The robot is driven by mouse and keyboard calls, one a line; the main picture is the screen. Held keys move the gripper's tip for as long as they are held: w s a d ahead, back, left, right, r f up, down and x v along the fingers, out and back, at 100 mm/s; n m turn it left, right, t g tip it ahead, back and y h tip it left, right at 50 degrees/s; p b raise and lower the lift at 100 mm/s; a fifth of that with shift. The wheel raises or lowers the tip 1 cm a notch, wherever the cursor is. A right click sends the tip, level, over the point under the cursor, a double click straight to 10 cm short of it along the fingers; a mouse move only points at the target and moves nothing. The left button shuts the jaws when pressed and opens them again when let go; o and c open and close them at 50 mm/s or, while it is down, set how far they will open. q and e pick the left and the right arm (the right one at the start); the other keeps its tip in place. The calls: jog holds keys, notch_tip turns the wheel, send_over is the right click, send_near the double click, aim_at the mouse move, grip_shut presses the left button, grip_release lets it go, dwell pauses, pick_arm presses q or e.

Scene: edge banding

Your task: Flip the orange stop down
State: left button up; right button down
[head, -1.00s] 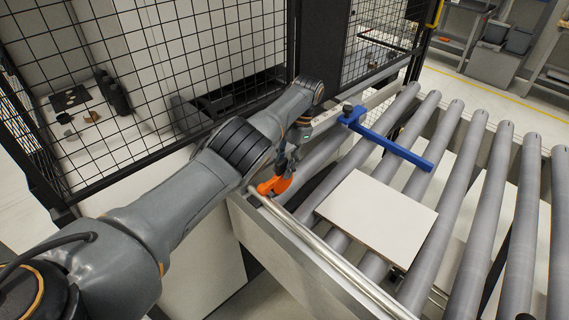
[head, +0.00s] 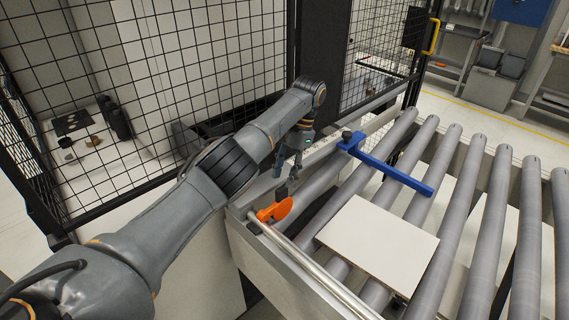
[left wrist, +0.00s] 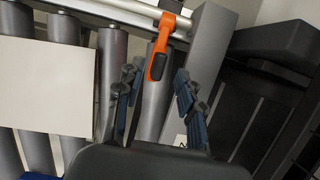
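The orange stop (head: 275,210) sits on the metal rail at the near left edge of the roller conveyor. In the left wrist view the stop (left wrist: 163,38) extends from the rail toward my gripper and ends in a dark pad. My left gripper (head: 288,172) is just above and beyond the stop in the head view, with a small gap between them. In the left wrist view my left gripper's fingers (left wrist: 155,85) are spread apart, with the stop's padded end in line between them and nothing held. My right gripper is not in view.
A white panel (head: 378,240) lies on the rollers beside the stop. A blue bar (head: 392,165) crosses the conveyor farther back. A black mesh fence (head: 190,70) stands behind my left arm. The metal rail (head: 318,272) runs along the near conveyor edge.

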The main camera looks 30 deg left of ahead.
pick_arm(q)
jog(key=shift+s+r, duration=0.1)
jog(key=shift+r, duration=1.55)
jog(key=shift+f, duration=0.1)
